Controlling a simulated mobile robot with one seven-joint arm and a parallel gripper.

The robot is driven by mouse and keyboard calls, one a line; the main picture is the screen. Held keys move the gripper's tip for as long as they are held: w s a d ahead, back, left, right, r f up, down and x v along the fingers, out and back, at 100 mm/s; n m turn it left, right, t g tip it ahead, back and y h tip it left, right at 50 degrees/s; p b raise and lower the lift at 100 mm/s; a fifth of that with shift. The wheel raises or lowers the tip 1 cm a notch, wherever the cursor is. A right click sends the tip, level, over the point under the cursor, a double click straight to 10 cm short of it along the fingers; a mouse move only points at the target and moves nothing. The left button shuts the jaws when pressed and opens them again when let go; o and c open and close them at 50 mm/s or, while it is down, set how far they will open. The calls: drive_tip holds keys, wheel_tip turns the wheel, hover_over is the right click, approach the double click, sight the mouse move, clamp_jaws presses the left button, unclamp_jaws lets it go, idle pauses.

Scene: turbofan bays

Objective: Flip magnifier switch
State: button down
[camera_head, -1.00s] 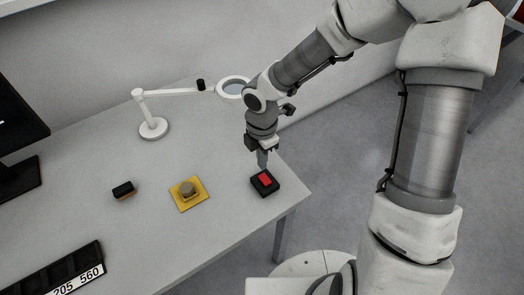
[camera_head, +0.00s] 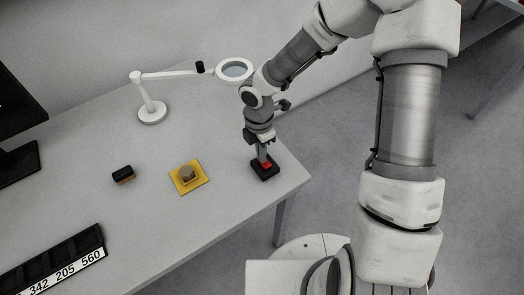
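The magnifier (camera_head: 235,69) is a white lamp-like ring lens on a jointed arm, with a round white base (camera_head: 152,112) on the table. A black switch box (camera_head: 265,172) with a red rocker (camera_head: 266,164) lies near the table's right edge. My gripper (camera_head: 262,157) points down right at the red rocker, its fingertips on or just above it and covering part of it. The fingers look close together, with nothing seen between them. Whether they touch the rocker is hard to tell.
On the white table (camera_head: 110,205) are a yellow plate with a round knob (camera_head: 188,177), a small black block (camera_head: 123,174) and a black numbered strip (camera_head: 50,262) at the front left. A dark monitor (camera_head: 15,115) stands at the left edge.

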drive_tip(key=shift+f+g+p, duration=0.3)
drive_tip(key=shift+g+p, duration=0.05)
drive_tip(key=shift+g, duration=0.05)
drive_tip(key=shift+s+f, duration=0.15)
drive_tip(key=shift+f, duration=0.05)
drive_tip(key=shift+d, duration=0.1)
drive_tip(key=shift+s, duration=0.1)
drive_tip(key=shift+s+d+r, duration=0.1)
drive_tip(key=shift+s+d, duration=0.35)
drive_tip(key=shift+s, duration=0.1)
wheel_tip(320, 180, up, 18)
drive_tip(key=w+a+p, duration=0.1)
drive_tip(key=w+p, duration=0.1)
drive_tip(key=p, duration=0.1)
drive_tip(key=shift+w+a, duration=0.3)
drive_tip(key=shift+a, duration=0.1)
drive_tip(key=shift+r, duration=0.15)
